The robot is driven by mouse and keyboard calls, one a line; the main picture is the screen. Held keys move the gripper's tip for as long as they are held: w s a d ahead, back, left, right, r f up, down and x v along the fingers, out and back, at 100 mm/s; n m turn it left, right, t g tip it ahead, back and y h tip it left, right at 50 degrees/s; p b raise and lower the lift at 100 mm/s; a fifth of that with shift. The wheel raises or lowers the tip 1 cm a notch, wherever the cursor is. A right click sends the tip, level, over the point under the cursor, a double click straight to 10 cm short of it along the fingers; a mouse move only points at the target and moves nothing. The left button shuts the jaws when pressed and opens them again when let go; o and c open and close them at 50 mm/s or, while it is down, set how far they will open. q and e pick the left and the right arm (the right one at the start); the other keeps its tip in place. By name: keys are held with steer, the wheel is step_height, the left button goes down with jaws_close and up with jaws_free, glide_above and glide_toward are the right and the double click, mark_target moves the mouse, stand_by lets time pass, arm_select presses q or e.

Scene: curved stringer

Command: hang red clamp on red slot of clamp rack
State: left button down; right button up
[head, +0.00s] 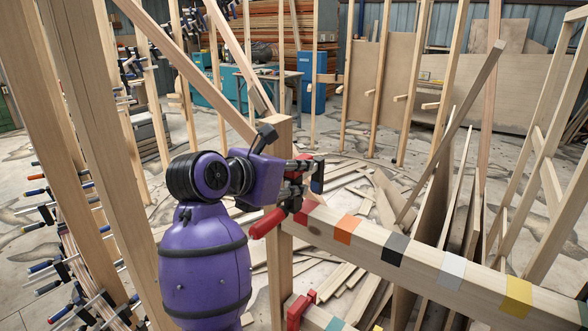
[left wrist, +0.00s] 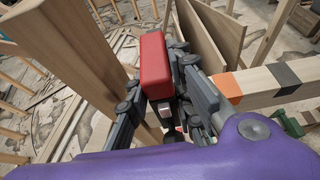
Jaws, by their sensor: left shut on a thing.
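My left gripper (head: 298,188) is shut on the red clamp (head: 268,222), whose red handle points down and to the left in the head view. In the left wrist view the red clamp (left wrist: 154,62) lies between the two dark fingers. The clamp rack is a pale wooden beam (head: 422,258) with coloured patches. The gripper and clamp are at the beam's left end, by a wooden post. The red slot (head: 310,213) is just below and right of the gripper. Whether the clamp touches the beam cannot be told. My right gripper is out of view.
Orange (head: 346,229), black (head: 394,248), grey (head: 451,270) and yellow (head: 516,296) patches follow along the beam. A lower beam (head: 317,315) carries another red object (head: 297,311). Upright posts stand around, one group at left with several clamps. Loose planks lie behind the beam.

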mark_target(289, 207)
arm_select(q)
steer(key=shift+f, duration=0.15)
steer(key=shift+f, duration=0.25)
stand_by(0.5)
steer(key=shift+f, duration=1.55)
steer(key=shift+f, duration=0.1)
steer(key=shift+f, duration=1.4)
steer(key=shift+f, duration=0.2)
steer(key=shift+f, duration=0.25)
